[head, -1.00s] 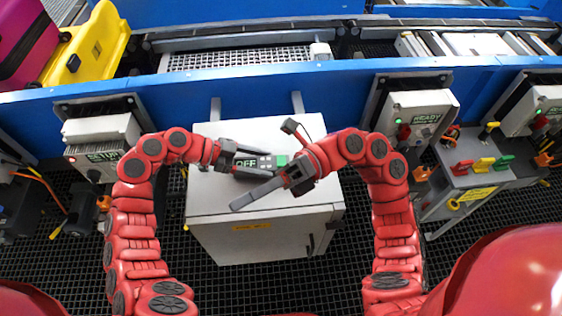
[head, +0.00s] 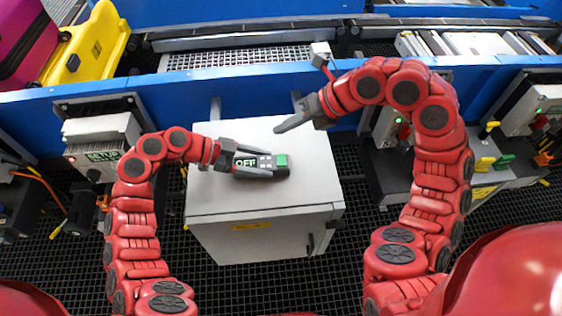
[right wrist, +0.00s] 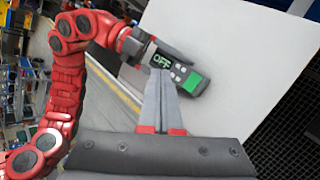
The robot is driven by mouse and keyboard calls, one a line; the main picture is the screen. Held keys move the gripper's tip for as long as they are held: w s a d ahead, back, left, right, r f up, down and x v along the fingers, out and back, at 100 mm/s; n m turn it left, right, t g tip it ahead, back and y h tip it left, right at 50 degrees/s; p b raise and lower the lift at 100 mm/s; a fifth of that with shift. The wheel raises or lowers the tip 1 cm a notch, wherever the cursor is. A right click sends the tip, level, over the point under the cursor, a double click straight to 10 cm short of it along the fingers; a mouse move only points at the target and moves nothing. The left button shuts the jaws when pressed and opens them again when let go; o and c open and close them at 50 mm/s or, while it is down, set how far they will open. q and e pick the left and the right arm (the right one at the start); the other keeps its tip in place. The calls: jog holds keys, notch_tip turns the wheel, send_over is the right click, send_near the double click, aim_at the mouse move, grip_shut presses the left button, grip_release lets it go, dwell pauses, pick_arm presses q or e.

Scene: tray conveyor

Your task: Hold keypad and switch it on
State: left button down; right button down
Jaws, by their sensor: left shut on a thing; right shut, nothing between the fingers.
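The keypad (head: 270,162) is a dark handheld box with a lit display reading OFF, small grey buttons and a green button at its right end. It lies over the top of the white cabinet (head: 300,140). My left gripper (head: 252,162) is shut on the keypad at its display end. My right gripper (head: 282,128) is shut and empty, above and to the right of the keypad, apart from it. In the right wrist view the keypad (right wrist: 182,75) reads OFF with its green button facing the shut right fingers (right wrist: 165,100).
A blue conveyor frame (head: 250,88) runs behind the cabinet. A yellow tray (head: 95,45) with a magenta case (head: 25,35) stands at the far left. Control boxes, one reading SETUP (head: 100,150), flank the cabinet. The cabinet top's front is clear.

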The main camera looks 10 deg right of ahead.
aim_at(285, 164)
jog(key=shift+s+f, duration=0.2)
jog(key=shift+f, duration=1.25)
jog(key=shift+s+f, duration=0.15)
jog(key=shift+f, duration=1.3)
jog(key=shift+s+f, duration=0.2)
jog(key=shift+f, duration=1.25)
jog(key=shift+f, duration=0.15)
jog(key=shift+f, duration=0.3)
jog(key=shift+s+f, duration=0.1)
jog(key=shift+f, duration=0.2)
jog(key=shift+r, duration=0.1)
jog(key=shift+r, duration=0.65)
jog(key=shift+r, duration=0.1)
jog(key=shift+w+r, duration=0.2)
jog(key=shift+r, duration=1)
jog(key=shift+w+r, duration=0.2)
jog(key=shift+r, duration=1)
